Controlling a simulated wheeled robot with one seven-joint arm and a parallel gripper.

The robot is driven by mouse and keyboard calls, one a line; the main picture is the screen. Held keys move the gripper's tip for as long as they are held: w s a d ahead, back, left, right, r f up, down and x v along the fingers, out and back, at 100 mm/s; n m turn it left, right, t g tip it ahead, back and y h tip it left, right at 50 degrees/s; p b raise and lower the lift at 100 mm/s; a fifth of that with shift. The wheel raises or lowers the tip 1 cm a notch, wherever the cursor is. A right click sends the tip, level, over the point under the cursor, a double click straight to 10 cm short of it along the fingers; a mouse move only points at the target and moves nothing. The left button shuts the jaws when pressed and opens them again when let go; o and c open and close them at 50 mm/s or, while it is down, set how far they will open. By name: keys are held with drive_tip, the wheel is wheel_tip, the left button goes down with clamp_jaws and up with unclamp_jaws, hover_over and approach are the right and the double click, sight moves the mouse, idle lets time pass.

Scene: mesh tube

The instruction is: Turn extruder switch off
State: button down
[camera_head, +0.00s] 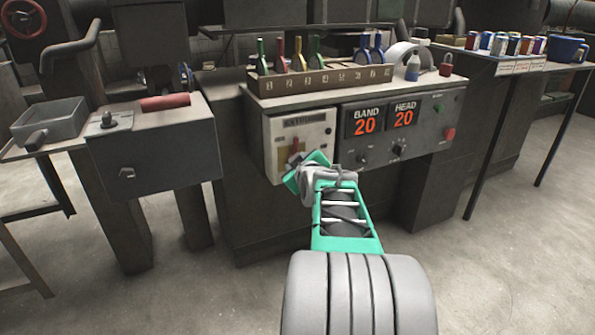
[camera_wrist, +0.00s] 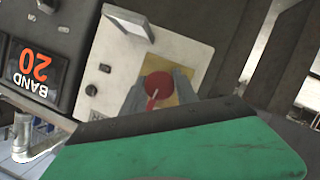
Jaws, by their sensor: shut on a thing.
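The extruder switch panel (camera_head: 320,128) is a cream plate with a dark label at its top, on the left of the machine front. In the wrist view the panel (camera_wrist: 118,62) appears rotated. My gripper (camera_head: 296,163) is at the lower left of the panel. In the wrist view its grey fingers (camera_wrist: 157,98) lie on both sides of the red switch and are shut on it. In the head view the gripper partly hides the switch.
To the right are the BAND display (camera_head: 364,122) and HEAD display (camera_head: 403,113), both reading 20, with black knobs below. A rack of coloured levers (camera_head: 318,82) stands above. A grey box (camera_head: 155,140) stands to the left. The floor in front is clear.

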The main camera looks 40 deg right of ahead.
drive_tip(key=shift+f+n+h+b, duration=0.1)
drive_tip(key=shift+n+h+b, duration=0.2)
drive_tip(key=shift+n, duration=0.1)
idle(0.3)
drive_tip(key=c, duration=0.9)
unclamp_jaws()
drive_tip(key=shift+c, duration=0.2)
drive_tip(key=p+v, duration=0.2)
drive_tip(key=v, duration=0.6)
drive_tip(key=shift+p, duration=0.3)
